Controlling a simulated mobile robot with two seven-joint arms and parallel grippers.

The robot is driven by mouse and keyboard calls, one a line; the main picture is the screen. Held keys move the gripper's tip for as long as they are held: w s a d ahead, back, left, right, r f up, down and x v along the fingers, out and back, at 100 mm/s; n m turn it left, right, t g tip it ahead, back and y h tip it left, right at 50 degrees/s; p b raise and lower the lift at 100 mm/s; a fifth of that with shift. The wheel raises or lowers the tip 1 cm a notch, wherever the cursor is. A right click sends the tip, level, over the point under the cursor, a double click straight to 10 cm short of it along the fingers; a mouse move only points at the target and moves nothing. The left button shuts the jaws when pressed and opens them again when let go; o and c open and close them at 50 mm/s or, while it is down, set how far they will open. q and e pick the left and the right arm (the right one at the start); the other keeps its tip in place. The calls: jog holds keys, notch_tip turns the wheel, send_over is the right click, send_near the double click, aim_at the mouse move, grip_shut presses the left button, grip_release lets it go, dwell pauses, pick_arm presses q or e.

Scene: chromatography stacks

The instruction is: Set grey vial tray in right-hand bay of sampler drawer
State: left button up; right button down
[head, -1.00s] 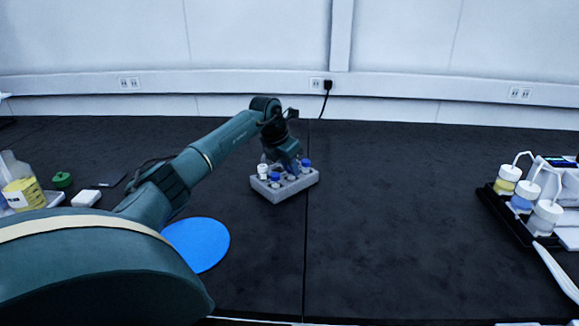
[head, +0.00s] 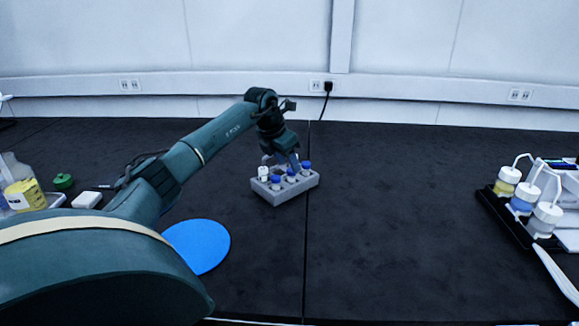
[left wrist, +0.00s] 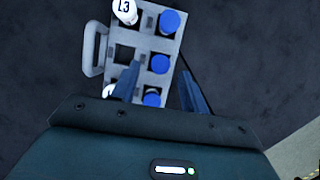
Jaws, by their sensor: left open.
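The grey vial tray (head: 297,191) stands on the dark bench near the middle of the head view. It holds several vials with blue or white caps. In the left wrist view, the tray (left wrist: 142,45) shows a side handle (left wrist: 92,50), an empty square hole and a white cap marked "L3". My left gripper (head: 291,165) is over the tray. In the left wrist view its open fingers (left wrist: 158,92) point at the tray, one over its near end and one beside its right edge. Whether they touch it, I cannot tell. I see no sampler drawer. My right gripper is not in view.
A blue round mat (head: 198,246) lies beneath my left arm. At the left are a yellow-labelled bottle (head: 22,192), a green cap (head: 63,181) and a white block (head: 87,199). A black bottle tray (head: 492,213) with tubed bottles stands right. The bench between is clear.

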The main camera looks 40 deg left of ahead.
aim_at(288, 177)
pick_arm(q)
jog(key=v, duration=0.8)
jog(key=shift+p, duration=0.35)
jog(key=shift+o, duration=0.5)
jog(key=shift+s+r, duration=0.15)
jog(key=shift+r, duration=0.15)
jog(key=shift+o, duration=1.4)
jog(key=shift+s+f+b, duration=0.1)
jog(key=shift+f+b, duration=0.7)
jog(key=shift+b, duration=0.25)
jog(key=o, duration=0.3)
jog(key=shift+f, duration=0.65)
jog(key=shift+o, duration=1.2)
jog(key=b+x, duration=0.1)
jog(key=x, duration=0.5)
jog(key=shift+w+f, duration=0.35)
jog(key=shift+f, duration=0.1)
jog(key=x, duration=0.3)
jog(key=b+x, duration=0.1)
jog(key=shift+s+a+f, duration=0.15)
jog(key=shift+a+f, duration=0.15)
jog(key=shift+a, duration=0.05)
jog(key=shift+w+f, duration=0.2)
jog(key=shift+f, duration=0.15)
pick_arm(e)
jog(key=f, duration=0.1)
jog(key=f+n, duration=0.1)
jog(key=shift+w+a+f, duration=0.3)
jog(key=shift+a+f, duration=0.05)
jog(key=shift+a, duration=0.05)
